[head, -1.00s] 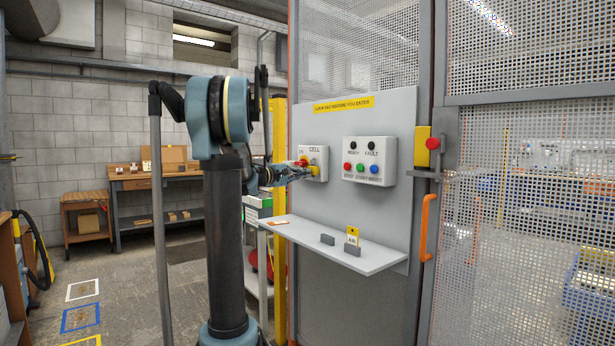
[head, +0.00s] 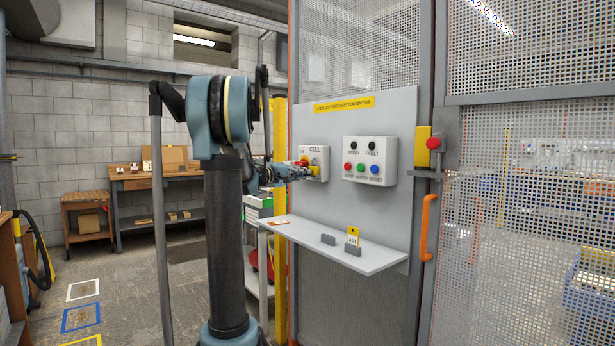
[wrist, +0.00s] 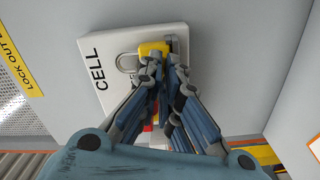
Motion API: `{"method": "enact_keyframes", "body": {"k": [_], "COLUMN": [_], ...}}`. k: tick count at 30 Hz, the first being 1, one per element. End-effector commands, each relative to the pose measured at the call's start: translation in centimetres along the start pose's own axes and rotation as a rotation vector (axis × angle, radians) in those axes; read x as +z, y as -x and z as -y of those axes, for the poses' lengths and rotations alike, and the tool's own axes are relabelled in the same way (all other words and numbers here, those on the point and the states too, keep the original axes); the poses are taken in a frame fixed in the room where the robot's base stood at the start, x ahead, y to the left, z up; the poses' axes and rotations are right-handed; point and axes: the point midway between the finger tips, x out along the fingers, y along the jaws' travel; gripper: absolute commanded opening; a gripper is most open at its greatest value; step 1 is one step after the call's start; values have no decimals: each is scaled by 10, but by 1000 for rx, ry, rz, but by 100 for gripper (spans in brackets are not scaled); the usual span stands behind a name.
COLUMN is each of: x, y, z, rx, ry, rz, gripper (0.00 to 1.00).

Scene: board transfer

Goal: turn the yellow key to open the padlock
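The yellow padlock (wrist: 153,49) is on the white CELL box (wrist: 92,50) in the wrist view, with a grey metal loop (wrist: 126,62) beside it. In the head view, yellow shows on the CELL box (head: 318,151) just in front of my gripper (head: 300,172). In the wrist view, my gripper (wrist: 164,76) has its fingers drawn close together, right at the padlock's front. A narrow yellow strip shows between the fingertips, seemingly the key; the fingers hide most of it. A red part (wrist: 148,128) of the box shows behind the fingers.
A second box with buttons (head: 370,162) is on the panel to the right. An orange door handle (head: 428,227) is further right.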

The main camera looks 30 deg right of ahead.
Motion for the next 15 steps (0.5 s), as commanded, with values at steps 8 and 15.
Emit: {"method": "enact_keyframes", "body": {"k": [8,15], "x": [1,1], "y": [0,0], "z": [0,0], "rx": [-1,0], "ry": [-162,-323], "rz": [2,2], "gripper": [0,0]}}
